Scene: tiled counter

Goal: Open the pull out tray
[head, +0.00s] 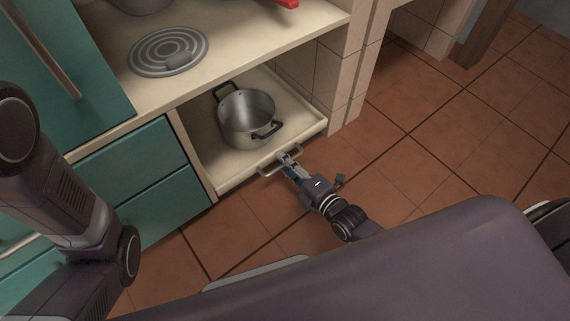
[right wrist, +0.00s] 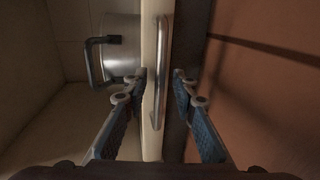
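The pull-out tray (head: 232,181) is a cream shelf low in the counter, with its front edge roughly level with the post beside it. A metal bar handle (head: 266,172) sticks out from its front; it also shows in the right wrist view (right wrist: 161,60). My right gripper (head: 285,157) is at the handle. In the right wrist view its blue-padded fingers (right wrist: 160,78) are apart, with the handle between them in the picture; I cannot tell whether they touch it. My left arm shows at the left of the head view, but its gripper is not visible.
A steel pot (head: 247,118) with black handles stands on the tray. Teal drawers (head: 150,190) are to the left. A hob plate (head: 167,52) sits on the cream counter above. The tiled floor (head: 440,160) is clear to the right.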

